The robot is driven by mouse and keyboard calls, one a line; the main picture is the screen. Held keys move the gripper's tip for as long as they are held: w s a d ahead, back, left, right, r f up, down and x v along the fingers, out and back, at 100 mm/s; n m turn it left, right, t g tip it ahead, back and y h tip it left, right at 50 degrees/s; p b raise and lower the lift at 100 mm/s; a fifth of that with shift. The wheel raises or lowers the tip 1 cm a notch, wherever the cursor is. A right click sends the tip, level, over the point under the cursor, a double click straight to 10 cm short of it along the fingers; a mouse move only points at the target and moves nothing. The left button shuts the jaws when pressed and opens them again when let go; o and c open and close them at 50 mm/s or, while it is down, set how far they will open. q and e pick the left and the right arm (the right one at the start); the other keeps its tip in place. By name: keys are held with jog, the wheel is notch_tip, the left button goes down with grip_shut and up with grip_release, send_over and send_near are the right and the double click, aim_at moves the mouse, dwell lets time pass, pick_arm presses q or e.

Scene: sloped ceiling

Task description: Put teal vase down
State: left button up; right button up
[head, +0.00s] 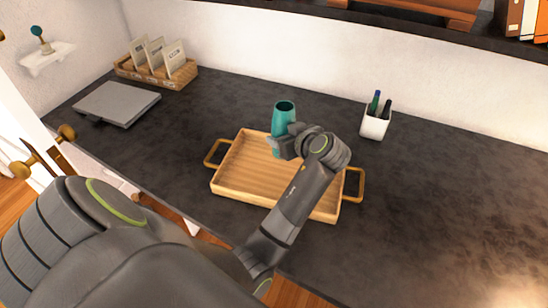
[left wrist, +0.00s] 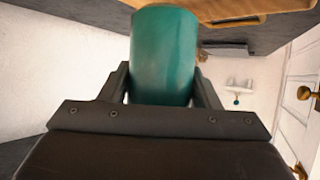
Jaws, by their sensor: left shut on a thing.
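The teal vase (head: 283,118) stands upright at the back part of the wooden tray (head: 240,168) in the head view. My left gripper (head: 279,146) is shut around the vase's lower middle. The left wrist view shows the teal vase (left wrist: 164,55) between the two fingers of my left gripper (left wrist: 165,88). The gripper and wrist hide part of the vase in the head view, and I cannot tell whether its base touches the tray. My right gripper is in neither view.
The tray has brass-coloured handles and lies on the dark countertop (head: 440,200). A white pen cup (head: 375,124) stands behind it to the right. The counter's right side is clear.

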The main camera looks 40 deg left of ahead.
pick_arm(q)
jog(key=f, duration=0.5)
jog(key=shift+d, duration=0.25)
notch_tip(320, 180, down, 4)
jog(key=shift+r+p, duration=0.1)
jog(key=shift+p, duration=0.35)
jog(key=shift+a+f, duration=0.1)
jog(key=shift+f, duration=0.15)
jog(key=o, duration=1.1)
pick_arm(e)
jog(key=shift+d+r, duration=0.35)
pick_arm(q)
jog(key=shift+r, duration=0.2)
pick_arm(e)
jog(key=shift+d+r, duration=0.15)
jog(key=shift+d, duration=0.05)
pick_arm(q)
jog(key=shift+r, duration=0.1)
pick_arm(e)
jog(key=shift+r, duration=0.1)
